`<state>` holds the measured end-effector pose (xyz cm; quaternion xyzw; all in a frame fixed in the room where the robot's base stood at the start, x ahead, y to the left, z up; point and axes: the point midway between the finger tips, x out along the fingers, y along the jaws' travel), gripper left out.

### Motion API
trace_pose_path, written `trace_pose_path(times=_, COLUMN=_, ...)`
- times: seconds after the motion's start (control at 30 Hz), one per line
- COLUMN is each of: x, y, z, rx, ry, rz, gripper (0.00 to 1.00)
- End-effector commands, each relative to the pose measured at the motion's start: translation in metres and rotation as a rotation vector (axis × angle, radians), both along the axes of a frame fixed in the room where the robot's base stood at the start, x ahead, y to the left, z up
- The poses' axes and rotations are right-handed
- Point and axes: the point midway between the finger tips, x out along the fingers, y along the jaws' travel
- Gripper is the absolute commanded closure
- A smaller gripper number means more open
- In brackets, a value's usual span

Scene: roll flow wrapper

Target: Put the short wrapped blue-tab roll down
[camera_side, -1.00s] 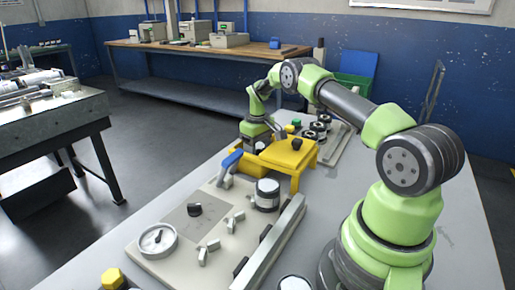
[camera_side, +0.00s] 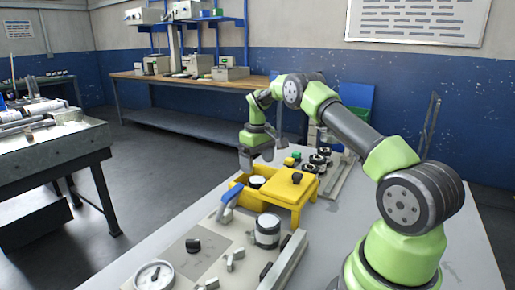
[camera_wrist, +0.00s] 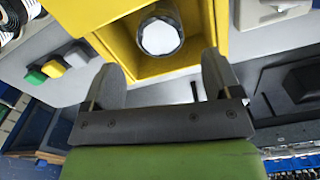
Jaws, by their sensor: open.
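A short roll with a white top (camera_side: 257,181) stands in the yellow open box (camera_side: 237,187). In the wrist view the same roll (camera_wrist: 160,36) sits between the walls of the yellow box (camera_wrist: 115,35), with its dark rim showing. I cannot make out a blue tab on it. My gripper (camera_side: 247,160) is above the box, apart from the roll. In the wrist view my gripper (camera_wrist: 159,62) has its fingers spread wide with nothing between them.
A yellow stand (camera_side: 290,188) with a dark knob is right beside the box.

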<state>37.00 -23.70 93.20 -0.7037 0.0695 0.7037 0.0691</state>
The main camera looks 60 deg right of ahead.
Motion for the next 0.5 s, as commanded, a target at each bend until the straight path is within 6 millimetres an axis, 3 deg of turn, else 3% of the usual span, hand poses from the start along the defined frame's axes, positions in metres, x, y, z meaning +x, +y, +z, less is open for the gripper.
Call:
trace_pose_path(times=0.1, x=0.000, y=0.000, z=0.025, rx=-0.003, ry=-0.004, rz=0.000, gripper=0.16)
trace_pose_path(times=0.33, x=0.001, y=0.001, z=0.050, rx=-0.002, ry=-0.005, rz=0.001, gripper=0.16)
trace_pose_path(times=0.5, x=0.004, y=0.027, z=0.090, rx=-0.012, ry=-0.057, rz=0.001, gripper=0.16)
